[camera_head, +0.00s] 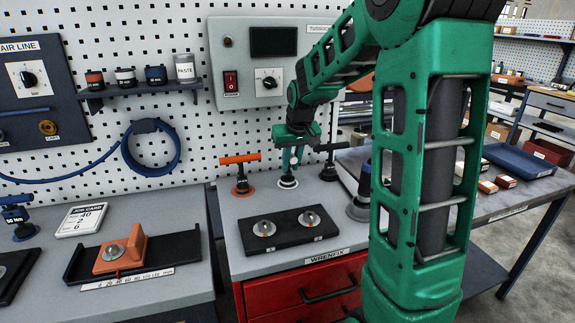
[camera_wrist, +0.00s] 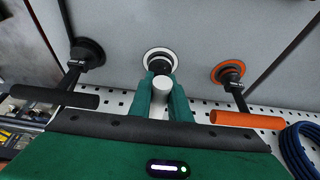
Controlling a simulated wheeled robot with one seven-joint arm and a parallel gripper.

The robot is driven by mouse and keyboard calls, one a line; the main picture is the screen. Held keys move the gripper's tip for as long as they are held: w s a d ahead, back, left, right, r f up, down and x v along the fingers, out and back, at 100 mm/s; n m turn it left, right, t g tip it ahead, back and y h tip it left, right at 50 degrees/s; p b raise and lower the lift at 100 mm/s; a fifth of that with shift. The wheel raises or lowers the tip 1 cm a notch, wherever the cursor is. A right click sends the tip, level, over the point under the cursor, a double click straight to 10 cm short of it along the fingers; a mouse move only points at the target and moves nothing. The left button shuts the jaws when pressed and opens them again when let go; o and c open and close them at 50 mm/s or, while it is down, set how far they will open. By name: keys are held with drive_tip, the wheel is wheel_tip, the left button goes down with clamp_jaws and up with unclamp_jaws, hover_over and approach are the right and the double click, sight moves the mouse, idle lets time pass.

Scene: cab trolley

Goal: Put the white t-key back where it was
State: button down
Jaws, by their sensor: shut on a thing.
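My gripper (camera_head: 291,164) is shut on the white t-key at the back of the grey trolley top. In the wrist view, the round end of the t-key's white handle (camera_wrist: 148,84) shows between my two green fingers (camera_wrist: 162,88). The handle points towards the wrist camera. The white-ringed holder (camera_head: 288,182) is right below my fingers, and it also shows in the wrist view (camera_wrist: 158,53). The key's dark lower part is at this holder; I cannot tell how deep it sits. My fingers hide most of the key.
An orange t-key (camera_head: 241,172) stands upright to the left in an orange-ringed holder, and a black t-key (camera_head: 329,160) stands to the right. A black plate with two round knobs (camera_head: 289,230) lies in front. A pegboard (camera_head: 200,125) rises close behind.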

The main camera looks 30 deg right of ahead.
drive_tip(key=c, duration=1.7)
unclamp_jaws()
drive_tip(key=shift+o, duration=0.2)
drive_tip(key=v, duration=1.1)
drive_tip(key=s+a+f+m+g, duration=0.1)
drive_tip(key=s+f, duration=0.3)
drive_tip(key=s, duration=0.6)
drive_tip(key=s+a+f+m+g+y, duration=0.1)
drive_tip(key=s+f, duration=0.3)
drive_tip(key=s, duration=0.7)
drive_tip(key=s+a+f+m+g, duration=0.1)
drive_tip(key=s+f, duration=0.3)
drive_tip(key=s, duration=0.6)
drive_tip(key=shift+s+a+g, duration=0.35)
drive_tip(key=shift+a+g, duration=0.2)
drive_tip(key=shift+g, duration=0.15)
